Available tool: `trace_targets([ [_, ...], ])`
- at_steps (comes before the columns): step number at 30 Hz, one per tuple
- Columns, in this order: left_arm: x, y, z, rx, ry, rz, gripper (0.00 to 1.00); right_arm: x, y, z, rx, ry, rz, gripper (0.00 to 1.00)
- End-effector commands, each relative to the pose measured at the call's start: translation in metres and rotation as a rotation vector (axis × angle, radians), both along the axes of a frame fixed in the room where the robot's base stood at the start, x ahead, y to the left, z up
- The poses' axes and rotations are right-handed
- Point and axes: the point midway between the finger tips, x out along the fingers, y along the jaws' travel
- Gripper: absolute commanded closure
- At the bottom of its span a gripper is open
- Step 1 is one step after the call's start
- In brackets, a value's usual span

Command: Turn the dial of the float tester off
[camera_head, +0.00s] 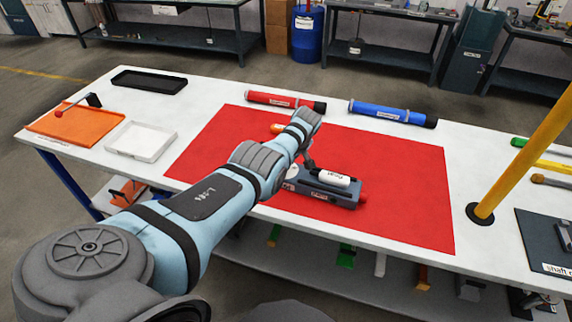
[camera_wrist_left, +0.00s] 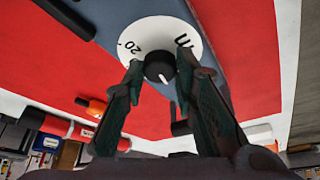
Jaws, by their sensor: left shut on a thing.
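The float tester (camera_head: 318,190) is a blue-grey box with a red end, lying on the red mat (camera_head: 400,220). A white cylinder (camera_head: 333,176) with a dark end lies on top of it. Its white dial plate (camera_wrist_left: 185,32) shows "20" and other partly hidden markings in the left wrist view. The black dial knob (camera_wrist_left: 159,66) at its centre has a white pointer line towards the lower right of that view. My left gripper (camera_wrist_left: 159,72) is shut on the knob, one finger on each side. In the head view my left arm partly covers the dial. My right gripper is out of view.
A red tube (camera_head: 285,101) and a blue tube (camera_head: 390,112) lie behind the tester. An orange piece (camera_head: 277,128) lies beside my arm. Trays stand at the left, including a white tray (camera_head: 141,142). A yellow post (camera_head: 525,150) rises at the right. The mat's right part is clear.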

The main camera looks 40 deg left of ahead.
Motion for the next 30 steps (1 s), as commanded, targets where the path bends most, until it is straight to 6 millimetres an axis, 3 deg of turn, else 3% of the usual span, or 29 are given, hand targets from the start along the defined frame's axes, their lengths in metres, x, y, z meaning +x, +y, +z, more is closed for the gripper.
trace_targets([
  [11,-0.001,-0.001,0.000,-0.001,0.002,0.004,1.00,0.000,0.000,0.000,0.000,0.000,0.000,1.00],
  [12,-0.001,-0.001,0.000,-0.001,0.002,0.004,0.69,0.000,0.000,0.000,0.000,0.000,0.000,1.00],
  [15,0.000,-0.001,0.000,-0.002,0.001,0.004,0.54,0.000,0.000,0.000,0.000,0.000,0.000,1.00],
  [25,0.000,-0.001,0.001,0.000,0.000,0.003,0.54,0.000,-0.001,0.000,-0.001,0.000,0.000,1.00],
  [30,0.000,-0.005,0.015,0.002,-0.004,0.004,0.54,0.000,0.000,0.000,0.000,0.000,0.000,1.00],
])
